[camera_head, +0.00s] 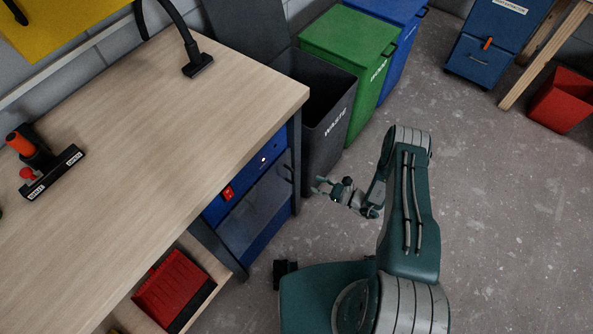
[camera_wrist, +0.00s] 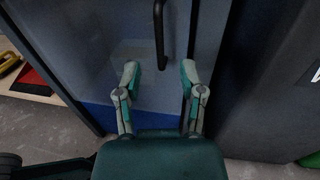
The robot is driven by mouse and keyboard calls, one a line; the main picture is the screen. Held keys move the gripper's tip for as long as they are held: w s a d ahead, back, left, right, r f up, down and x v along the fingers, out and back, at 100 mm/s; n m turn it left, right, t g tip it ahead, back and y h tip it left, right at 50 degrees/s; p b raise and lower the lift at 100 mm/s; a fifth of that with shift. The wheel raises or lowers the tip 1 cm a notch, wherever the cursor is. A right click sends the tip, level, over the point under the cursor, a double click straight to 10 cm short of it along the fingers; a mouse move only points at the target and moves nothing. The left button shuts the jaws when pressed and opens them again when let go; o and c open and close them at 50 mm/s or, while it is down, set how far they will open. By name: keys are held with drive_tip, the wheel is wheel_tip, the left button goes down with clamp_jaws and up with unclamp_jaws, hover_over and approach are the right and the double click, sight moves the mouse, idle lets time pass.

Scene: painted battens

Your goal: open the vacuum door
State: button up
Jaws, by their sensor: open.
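The vacuum is a blue unit under the workbench with a grey door panel (camera_head: 255,215) that looks shut. A dark upright handle (camera_head: 286,173) sits near the door's right edge. My gripper (camera_head: 320,185) is open and empty, to the right of the handle in the head view and pointing toward it. In the wrist view the door (camera_wrist: 95,45) fills the upper middle. The handle (camera_wrist: 159,35) hangs down from the top, its lower end between my open fingertips (camera_wrist: 160,75) in the picture. I cannot tell how much gap is left; no contact shows.
The workbench (camera_head: 150,110) has a dark leg beside the door. A grey waste bin (camera_head: 335,115), a green bin (camera_head: 350,45) and a blue bin (camera_head: 397,15) stand behind. A red tray (camera_head: 172,288) lies on the low shelf.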

sight(293, 174)
drive_tip(key=x, duration=0.9)
drive_tip(key=shift+w+a, duration=0.1)
drive_tip(key=shift+a, duration=0.3)
drive_tip(key=c, duration=0.6)
drive_tip(key=shift+d, duration=0.15)
clamp_jaws()
